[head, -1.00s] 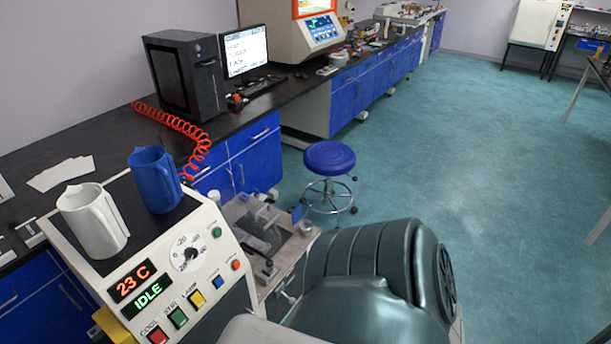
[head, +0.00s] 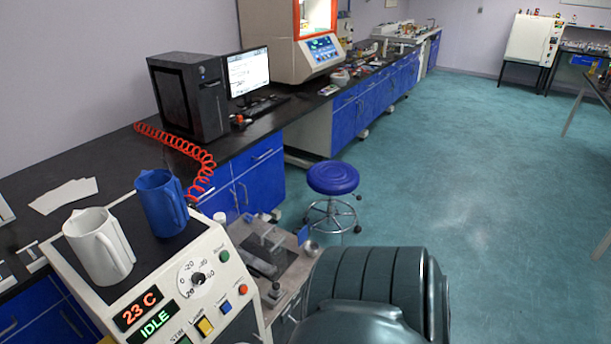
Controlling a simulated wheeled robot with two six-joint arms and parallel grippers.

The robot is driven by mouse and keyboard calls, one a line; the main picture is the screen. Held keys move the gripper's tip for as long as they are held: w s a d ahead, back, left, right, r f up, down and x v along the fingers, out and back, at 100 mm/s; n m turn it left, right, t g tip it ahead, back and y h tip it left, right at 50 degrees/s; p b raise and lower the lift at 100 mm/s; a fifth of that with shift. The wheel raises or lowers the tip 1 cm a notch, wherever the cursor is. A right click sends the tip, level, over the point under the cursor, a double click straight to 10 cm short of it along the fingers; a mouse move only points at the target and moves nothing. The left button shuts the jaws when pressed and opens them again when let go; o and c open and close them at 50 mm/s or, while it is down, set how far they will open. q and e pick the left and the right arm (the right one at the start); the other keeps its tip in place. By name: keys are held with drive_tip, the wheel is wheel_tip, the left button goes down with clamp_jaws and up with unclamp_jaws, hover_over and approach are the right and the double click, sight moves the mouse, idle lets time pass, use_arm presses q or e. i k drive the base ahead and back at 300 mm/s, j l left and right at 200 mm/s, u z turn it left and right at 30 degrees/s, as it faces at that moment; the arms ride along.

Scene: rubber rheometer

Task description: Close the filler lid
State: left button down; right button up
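The cream machine (head: 230,255) with a dial and a display reading 23 C and IDLE stands at the lower left. A white jug (head: 98,245) and a blue jug (head: 161,203) stand upright on its dark top. I cannot make out a filler lid on it, nor whether one is open. My large dark arm link fills the bottom centre and right and hides what lies behind it. Neither of my grippers shows in the head view.
A small bench (head: 285,255) with metal fittings stands right behind the machine. A blue stool (head: 333,178) stands on the open floor beyond. A black computer (head: 190,97), a monitor (head: 246,75) and a red coiled hose (head: 180,145) are on the long counter.

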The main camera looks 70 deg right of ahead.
sight(303, 235)
drive_tip(key=i+z, duration=0.2)
drive_tip(key=z, duration=0.25)
drive_tip(key=i+j+z, duration=0.1)
drive_tip(key=z, duration=0.35)
drive_tip(key=i, duration=0.05)
